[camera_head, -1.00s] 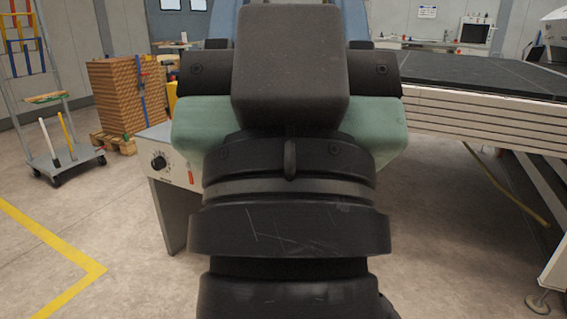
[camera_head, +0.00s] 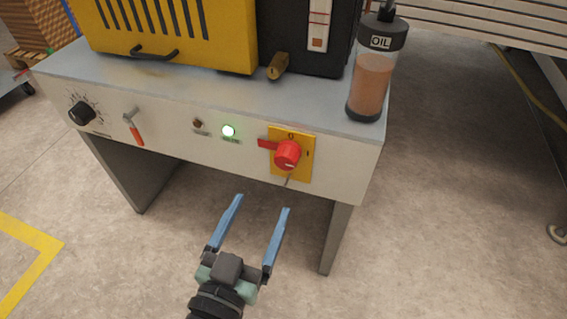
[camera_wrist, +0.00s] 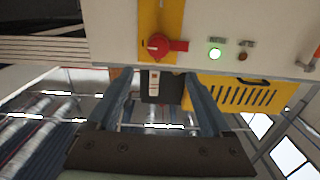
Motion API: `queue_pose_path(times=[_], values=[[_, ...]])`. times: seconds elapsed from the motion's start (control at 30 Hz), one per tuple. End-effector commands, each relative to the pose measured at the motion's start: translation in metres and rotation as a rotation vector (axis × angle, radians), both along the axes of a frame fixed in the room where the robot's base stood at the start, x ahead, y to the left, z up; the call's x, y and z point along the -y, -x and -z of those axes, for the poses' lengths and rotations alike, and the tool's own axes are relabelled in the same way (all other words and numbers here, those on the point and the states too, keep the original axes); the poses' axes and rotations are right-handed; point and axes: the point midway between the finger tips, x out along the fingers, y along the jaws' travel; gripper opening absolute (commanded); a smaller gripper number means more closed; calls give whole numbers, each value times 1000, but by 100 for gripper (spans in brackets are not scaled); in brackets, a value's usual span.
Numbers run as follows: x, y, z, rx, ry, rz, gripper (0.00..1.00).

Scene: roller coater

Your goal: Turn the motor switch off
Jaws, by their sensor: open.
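The motor switch (camera_head: 287,155) is a red rotary knob on a yellow plate (camera_head: 305,171) at the right of the machine's white front panel. A "0" shows at the plate's top and an "I" at its right. A red tab sticks out to the left of the knob. Which mark the knob points to is too small to tell. My gripper (camera_head: 262,204) is open and empty, its blue fingers below and in front of the panel, apart from the switch. The wrist view shows the switch upside down (camera_wrist: 158,46), just beyond the open fingers (camera_wrist: 160,79).
A green lamp (camera_head: 228,131) is lit left of the switch. Further left are an orange-handled lever (camera_head: 135,131) and a black dial (camera_head: 82,113). An oil bottle (camera_head: 370,85) stands on the table top above the switch. The space under the table is open between its legs (camera_head: 338,238).

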Motion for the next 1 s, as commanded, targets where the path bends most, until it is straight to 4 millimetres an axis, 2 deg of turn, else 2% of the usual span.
queue_pose_path(times=[0.03,0.17,0.7,0.83,1.0], values=[[0,4,8,-5,11,-1,84],[3,-1,10,0,17,3,84],[34,-97,9,1,13,4,84],[38,-109,9,1,14,3,84],[41,-116,9,0,15,3,84]])
